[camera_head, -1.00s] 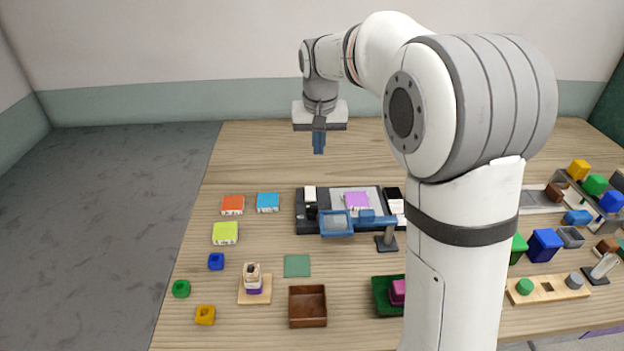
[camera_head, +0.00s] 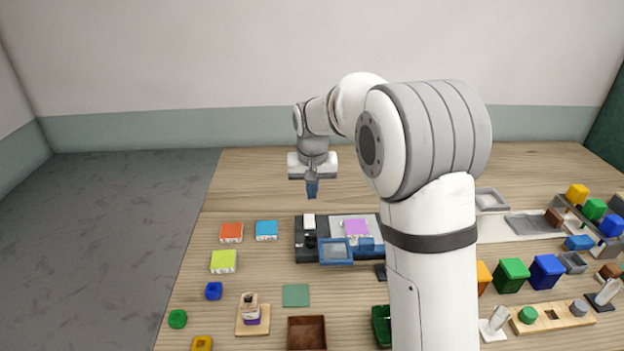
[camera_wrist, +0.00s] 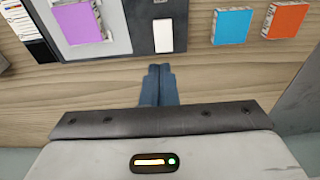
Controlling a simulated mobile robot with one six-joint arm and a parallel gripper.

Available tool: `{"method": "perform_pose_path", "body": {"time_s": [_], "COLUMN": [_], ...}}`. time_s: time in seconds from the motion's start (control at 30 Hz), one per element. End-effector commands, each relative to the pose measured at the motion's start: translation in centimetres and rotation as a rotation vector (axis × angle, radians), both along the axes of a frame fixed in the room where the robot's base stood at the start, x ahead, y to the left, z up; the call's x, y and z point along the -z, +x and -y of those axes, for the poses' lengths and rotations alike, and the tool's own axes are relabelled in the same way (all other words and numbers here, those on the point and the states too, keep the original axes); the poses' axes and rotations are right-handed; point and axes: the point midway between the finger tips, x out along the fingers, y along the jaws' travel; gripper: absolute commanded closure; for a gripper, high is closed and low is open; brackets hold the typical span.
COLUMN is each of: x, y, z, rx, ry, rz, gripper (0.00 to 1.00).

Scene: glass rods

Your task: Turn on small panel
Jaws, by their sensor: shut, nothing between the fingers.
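A dark panel (camera_head: 298,240) with a white switch-like plate (camera_head: 309,221) stands at the left end of a grey board on the table. In the wrist view the same dark panel (camera_wrist: 142,32) and white plate (camera_wrist: 163,36) lie just beyond my fingertips. I cannot tell which part is called the small panel, or whether it is lit. My gripper (camera_head: 312,196) has blue fingers, pointing down above the table behind the panel. In the wrist view my gripper (camera_wrist: 160,72) is shut and empty, apart from the panel.
A purple block (camera_head: 356,227) sits on the grey board. Blue (camera_head: 267,230) and orange (camera_head: 232,232) blocks lie left of the panel. A blue framed piece (camera_head: 336,252) is in front. My arm hides the table right of the board. The back of the table is clear.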

Motion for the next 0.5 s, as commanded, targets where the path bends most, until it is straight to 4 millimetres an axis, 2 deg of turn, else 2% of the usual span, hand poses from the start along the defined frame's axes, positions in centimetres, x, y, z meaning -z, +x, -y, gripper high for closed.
{"method": "perform_pose_path", "body": {"time_s": [0.03,0.2,0.3,0.5], "x": [1.3,4.4,5.9,7.4], "y": [0.1,0.7,0.8,1.1], "z": [0.0,0.0,0.0,0.0], "rx": [0.000,0.000,0.000,0.000], "ry": [-0.001,-0.001,-0.001,0.000], "rz": [-0.004,-0.003,-0.003,-0.001], "gripper": [1.00,1.00,1.00,1.00]}}
